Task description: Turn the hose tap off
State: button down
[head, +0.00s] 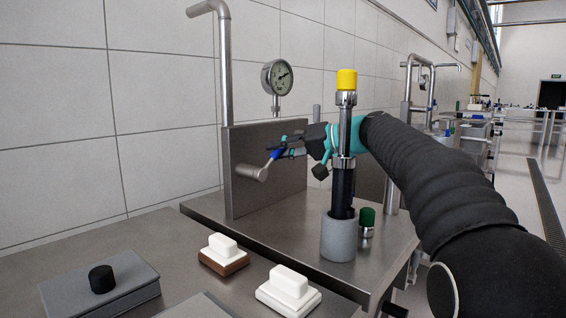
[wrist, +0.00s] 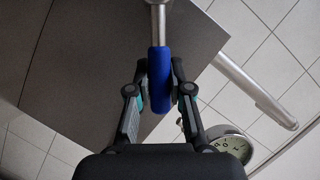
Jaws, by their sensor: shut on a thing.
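The hose tap (head: 250,172) sticks out of the grey metal panel as a short round metal stub, with a lever that ends in a blue grip. In the wrist view the blue grip (wrist: 160,75) sits between my two fingers, with the metal stem (wrist: 158,22) running away from it. My gripper (head: 284,150) reaches in from the right in the head view and is shut on the blue grip. It also shows in the wrist view (wrist: 161,88). My fingers hide part of the lever in the head view.
A pressure gauge (head: 277,77) hangs above the panel (head: 243,200). A yellow-capped tool (head: 346,80) stands in a grey cup (head: 339,238) in front of my arm, beside a green-capped piece (head: 367,217). White-handled brushes (head: 222,246) and a grey box (head: 105,290) lie at the front.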

jog(key=shift+s+a+r+n+t+h+b, duration=0.15)
jog(key=shift+s+a+r+n+h+b, duration=0.2)
jog(key=shift+n, duration=0.2)
jog(key=shift+s+a+r+n+t+h+b, duration=0.15)
jog(key=shift+s+r+n+b, duration=0.1)
jog(key=shift+r+n, duration=0.25)
jog(key=shift+f, duration=0.1)
jog(key=c, duration=1)
grip_release()
jog(key=shift+c, duration=0.2)
notch_tip(320, 180, up, 10)
